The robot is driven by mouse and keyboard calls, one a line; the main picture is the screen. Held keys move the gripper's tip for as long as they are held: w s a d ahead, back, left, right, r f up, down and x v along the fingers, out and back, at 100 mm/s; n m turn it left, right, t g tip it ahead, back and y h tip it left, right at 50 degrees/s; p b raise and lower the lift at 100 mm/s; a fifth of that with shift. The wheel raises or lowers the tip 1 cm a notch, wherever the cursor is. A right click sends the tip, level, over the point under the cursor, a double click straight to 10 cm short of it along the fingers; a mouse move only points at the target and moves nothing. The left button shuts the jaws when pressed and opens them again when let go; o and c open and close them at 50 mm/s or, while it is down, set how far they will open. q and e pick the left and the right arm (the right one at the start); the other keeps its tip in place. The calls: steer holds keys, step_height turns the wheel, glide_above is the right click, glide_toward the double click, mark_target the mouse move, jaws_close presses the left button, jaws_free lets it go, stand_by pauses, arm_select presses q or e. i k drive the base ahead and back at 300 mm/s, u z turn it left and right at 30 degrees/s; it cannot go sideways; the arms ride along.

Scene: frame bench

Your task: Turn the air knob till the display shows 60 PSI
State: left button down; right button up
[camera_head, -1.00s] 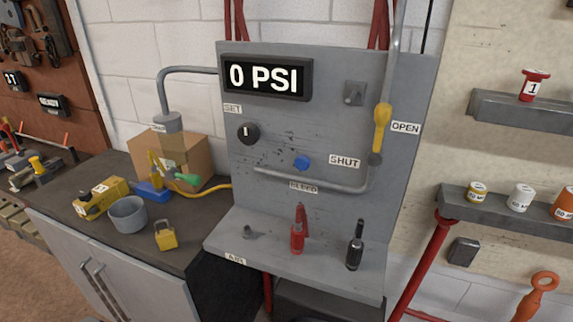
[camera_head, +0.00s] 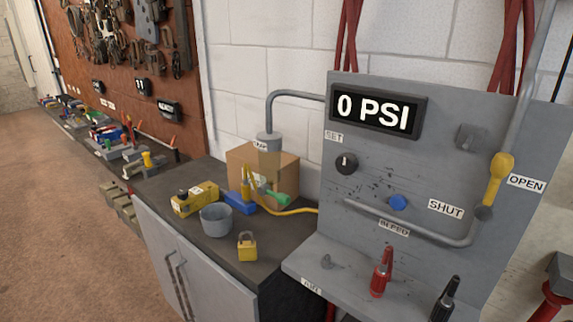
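The display (camera_head: 376,110) at the top of the grey air panel (camera_head: 440,105) reads 0 PSI. The black round knob (camera_head: 346,163) with a white pointer mark sits below the SET label (camera_head: 334,137), under the display's left end. The yellow valve lever (camera_head: 498,178) on the pipe at the right points up, beside the OPEN label (camera_head: 526,183). A blue button (camera_head: 398,202) sits above the BLEED label. Neither of my grippers is in view.
A dark bench left of the panel carries a grey cup (camera_head: 216,220), a yellow padlock (camera_head: 247,247), a yellow box (camera_head: 194,198) and a cardboard box (camera_head: 283,168). Floor at left is clear.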

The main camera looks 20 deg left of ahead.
mark_target(346, 164)
steer(key=z, duration=0.45)
steer(key=k, duration=1)
steer(key=z, duration=1.3)
steer(key=i, duration=1.2)
steer(key=u, duration=1.35)
steer(key=i, duration=0.8)
steer(key=u, duration=0.95)
